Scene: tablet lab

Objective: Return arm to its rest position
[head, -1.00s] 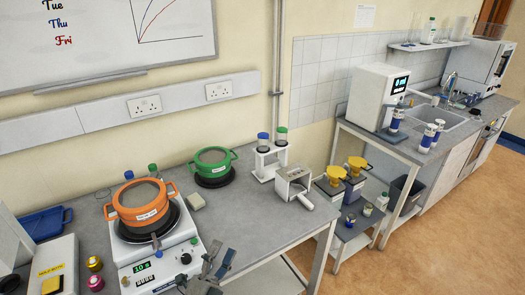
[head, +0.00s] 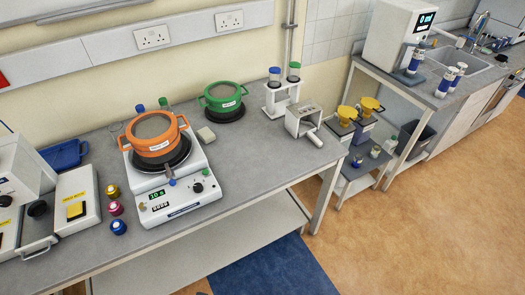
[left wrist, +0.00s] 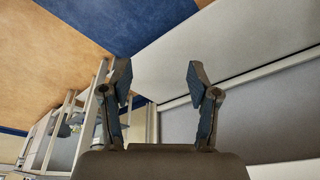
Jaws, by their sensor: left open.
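My left gripper (left wrist: 158,85) shows in the left wrist view with its two dark fingers apart and nothing between them. Behind it are the floor, a blue floor strip and pale bench surfaces, seen at a tilted angle. In the head view neither of my grippers is visible. The orange pot (head: 157,137) sits on the white hotplate (head: 178,191), whose display is lit green. The green pot (head: 223,97) sits on a dark round base farther back on the bench. No gripper touches these things in the head view.
The grey bench (head: 262,151) has free room right of the hotplate. Several small coloured-lid jars (head: 116,209), a blue tray (head: 65,154) and a white rack (head: 281,97) stand on it. A lower side table (head: 362,168) holds yellow funnels. The open floor (head: 440,220) is at right.

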